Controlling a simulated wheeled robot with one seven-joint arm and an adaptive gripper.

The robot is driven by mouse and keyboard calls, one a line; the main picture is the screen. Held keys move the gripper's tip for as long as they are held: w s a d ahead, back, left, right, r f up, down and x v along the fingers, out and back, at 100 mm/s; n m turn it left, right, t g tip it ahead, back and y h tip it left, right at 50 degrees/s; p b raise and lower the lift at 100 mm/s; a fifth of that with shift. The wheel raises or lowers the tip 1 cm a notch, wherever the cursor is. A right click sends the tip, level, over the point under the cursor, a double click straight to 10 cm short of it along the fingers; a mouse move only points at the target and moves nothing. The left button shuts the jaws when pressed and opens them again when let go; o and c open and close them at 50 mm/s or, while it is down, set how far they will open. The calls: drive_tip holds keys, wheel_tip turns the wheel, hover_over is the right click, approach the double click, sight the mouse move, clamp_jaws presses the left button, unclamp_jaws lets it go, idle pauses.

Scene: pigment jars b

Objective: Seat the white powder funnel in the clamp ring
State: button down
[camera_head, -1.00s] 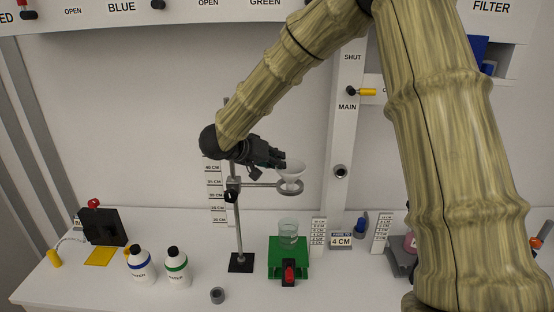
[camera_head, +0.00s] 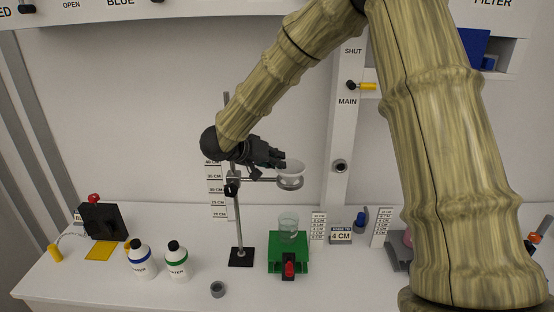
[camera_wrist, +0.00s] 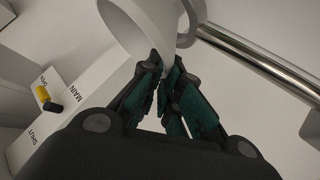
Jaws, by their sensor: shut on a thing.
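The white powder funnel (camera_head: 293,165) is at the clamp ring (camera_head: 290,184) on the metal stand (camera_head: 238,215). Its wide mouth is up and looks slightly tilted. Its lower part overlaps the ring; I cannot tell whether it rests fully in it. My gripper (camera_head: 281,163) comes from the left and is shut on the funnel's side. In the wrist view the funnel (camera_wrist: 128,22) fills the top, with the dark green fingers (camera_wrist: 168,70) closed at it. The clamp's metal rod (camera_wrist: 268,62) runs beside it. The funnel's outlet is hidden.
A clear beaker (camera_head: 288,226) stands on a green base (camera_head: 288,250) below the ring. Two white bottles (camera_head: 142,263) and (camera_head: 176,264) and a small grey cup (camera_head: 217,289) stand at the front left. A wall post (camera_head: 338,130) rises behind the ring.

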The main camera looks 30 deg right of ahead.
drive_tip(key=shift+f, duration=0.8)
drive_tip(key=c, duration=1.5)
unclamp_jaws()
drive_tip(key=shift+c, duration=0.2)
drive_tip(key=shift+a, duration=0.15)
drive_tip(key=v, duration=1.1)
drive_tip(key=shift+a+r, duration=0.2)
drive_tip(key=shift+a, duration=0.1)
drive_tip(key=shift+s, duration=0.1)
